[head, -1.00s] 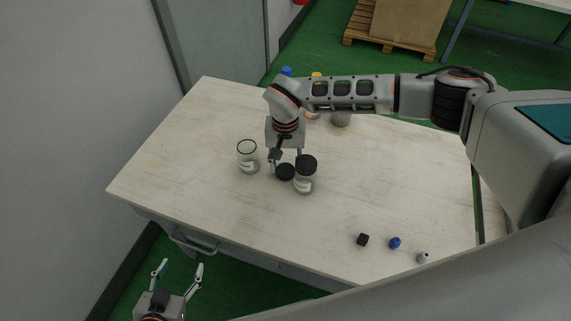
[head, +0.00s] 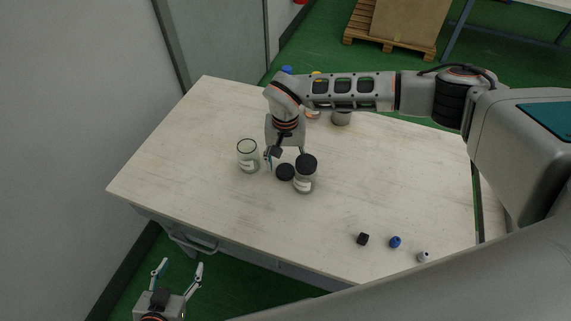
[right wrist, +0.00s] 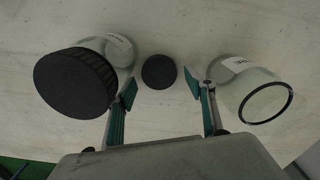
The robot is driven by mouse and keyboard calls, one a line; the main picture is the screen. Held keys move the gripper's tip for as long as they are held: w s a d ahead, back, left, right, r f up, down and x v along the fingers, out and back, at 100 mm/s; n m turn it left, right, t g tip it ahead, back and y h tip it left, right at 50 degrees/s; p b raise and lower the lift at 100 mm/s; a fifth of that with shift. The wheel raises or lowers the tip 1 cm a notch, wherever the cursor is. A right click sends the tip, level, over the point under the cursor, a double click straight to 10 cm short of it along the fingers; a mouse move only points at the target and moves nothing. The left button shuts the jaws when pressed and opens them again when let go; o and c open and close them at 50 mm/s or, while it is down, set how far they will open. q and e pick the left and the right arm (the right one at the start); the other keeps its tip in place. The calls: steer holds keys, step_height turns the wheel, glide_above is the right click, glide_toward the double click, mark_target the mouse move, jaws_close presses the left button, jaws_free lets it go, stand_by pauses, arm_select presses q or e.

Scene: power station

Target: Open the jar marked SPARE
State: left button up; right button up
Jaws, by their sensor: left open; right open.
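An uncapped clear jar (head: 248,158) stands upright on the table. It also shows in the right wrist view (right wrist: 262,98), where its partly visible label seems to end in "RE". A black round lid (head: 285,172) lies flat on the table, and it shows between my fingers in the right wrist view (right wrist: 159,72). A second jar (head: 304,181) stands right of the lid with its black cap on; its label is too small to read. My right gripper (head: 286,157) is open and empty above the lid, between the jars. My left gripper (head: 181,266) is open and empty, below the table's front edge.
A black cube (head: 363,239), a blue piece (head: 395,242) and a grey piece (head: 423,257) lie near the front right edge. A grey container (head: 341,118) and other items stand at the back, partly behind my right arm. The table's left side is clear.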

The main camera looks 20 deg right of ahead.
mark_target(286, 169)
step_height(286, 169, up, 11)
steer(key=b, duration=0.1)
steer(key=shift+r, duration=0.15)
steer(key=shift+s, duration=0.15)
